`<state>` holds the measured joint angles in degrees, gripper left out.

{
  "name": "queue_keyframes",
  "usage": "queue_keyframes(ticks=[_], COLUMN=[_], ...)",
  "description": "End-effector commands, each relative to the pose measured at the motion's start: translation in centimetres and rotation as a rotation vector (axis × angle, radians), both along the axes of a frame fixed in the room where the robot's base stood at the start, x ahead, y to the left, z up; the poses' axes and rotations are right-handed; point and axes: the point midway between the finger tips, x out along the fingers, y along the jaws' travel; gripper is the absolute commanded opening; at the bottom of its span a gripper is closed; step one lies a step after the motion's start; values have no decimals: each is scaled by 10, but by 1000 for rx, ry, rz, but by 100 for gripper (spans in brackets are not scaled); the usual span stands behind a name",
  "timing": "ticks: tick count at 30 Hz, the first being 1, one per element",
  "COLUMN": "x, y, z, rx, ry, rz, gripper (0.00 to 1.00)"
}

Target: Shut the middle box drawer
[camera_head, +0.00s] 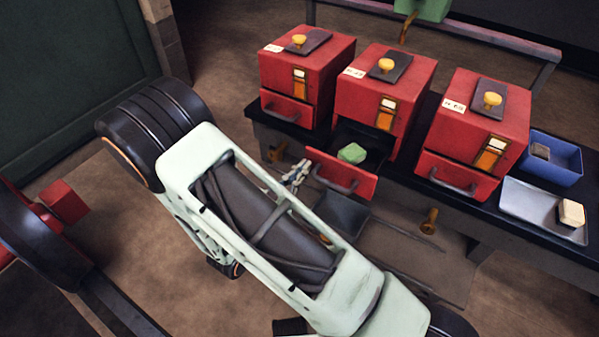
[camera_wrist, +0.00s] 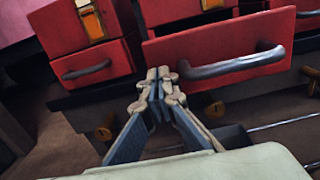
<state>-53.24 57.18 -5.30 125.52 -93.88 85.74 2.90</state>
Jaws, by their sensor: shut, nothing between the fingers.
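The middle red box (camera_head: 392,98) stands on the dark bench between two similar boxes. Its drawer (camera_head: 341,174) is pulled out toward me, with a green lump (camera_head: 352,153) lying inside. The drawer has a grey bar handle. In the wrist view the drawer front (camera_wrist: 222,62) fills the upper right, its handle on the right. My gripper (camera_head: 296,177) is shut and empty. It is in front of the drawer's left end. In the wrist view the fingertips (camera_wrist: 158,76) overlap the drawer front's lower left edge; I cannot tell whether they touch it.
The left box (camera_head: 305,68) and right box (camera_head: 479,118) have their drawers in. A blue bin (camera_head: 562,172) and a grey tray (camera_head: 530,203) with a pale block (camera_head: 571,213) are at the right. Yellow-brown knobs (camera_head: 429,221) stick out below the bench top.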

Motion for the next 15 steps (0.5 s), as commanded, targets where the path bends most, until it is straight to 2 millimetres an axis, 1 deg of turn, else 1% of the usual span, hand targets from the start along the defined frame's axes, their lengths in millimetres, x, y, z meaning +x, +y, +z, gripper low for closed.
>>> queue_keyframes(ticks=[8,11,15], x=[3,12,31], y=[-3,-10,-24], z=[0,0,1], rx=[-1,-1,-1], ry=[-1,-1,-2], rz=[-2,-3,-5], gripper=[0,0,0])
